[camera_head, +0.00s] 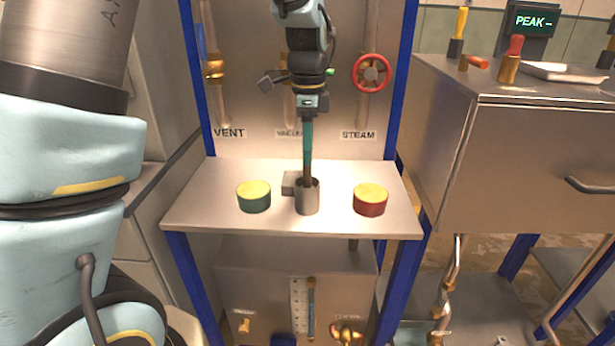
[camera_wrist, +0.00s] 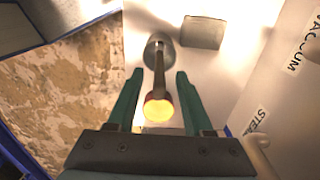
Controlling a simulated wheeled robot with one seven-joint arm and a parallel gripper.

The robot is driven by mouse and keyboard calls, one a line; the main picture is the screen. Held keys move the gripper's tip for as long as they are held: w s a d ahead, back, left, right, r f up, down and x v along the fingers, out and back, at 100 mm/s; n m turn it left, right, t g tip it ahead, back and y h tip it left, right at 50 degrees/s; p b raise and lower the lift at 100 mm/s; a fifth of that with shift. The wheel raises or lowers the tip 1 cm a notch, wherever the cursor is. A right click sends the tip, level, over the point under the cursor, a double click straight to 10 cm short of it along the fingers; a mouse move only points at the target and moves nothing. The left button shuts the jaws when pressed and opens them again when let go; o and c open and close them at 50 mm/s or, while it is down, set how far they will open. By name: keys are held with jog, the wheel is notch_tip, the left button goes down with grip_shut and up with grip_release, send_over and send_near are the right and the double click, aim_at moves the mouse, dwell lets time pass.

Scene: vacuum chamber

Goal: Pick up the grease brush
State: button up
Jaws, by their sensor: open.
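What looks like the grease brush (camera_wrist: 159,85) stands in a metal cup (camera_head: 307,199) on the steel shelf, its dark handle pointing up. The cup also shows in the wrist view (camera_wrist: 158,47). The lower end of the brush is hidden inside the cup. My gripper (camera_wrist: 159,76) comes from above, teal fingers apart on either side of the handle, with a visible gap on each side. In the head view my gripper (camera_head: 307,150) covers the top of the handle.
A green tin (camera_head: 254,199) with yellow top stands left of the cup, a red one (camera_head: 370,201) right. A grey block (camera_head: 289,183) sits close behind the cup. A red valve wheel (camera_head: 371,73) is on the back panel. A steel cabinet (camera_head: 540,140) stands right.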

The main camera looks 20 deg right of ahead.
aim_at(307, 187)
jog(key=shift+a+f+p, duration=0.1)
jog(key=shift+f+p, duration=0.8)
jog(key=shift+f, duration=1.8)
jog(key=shift+c, duration=0.3)
grip_shut()
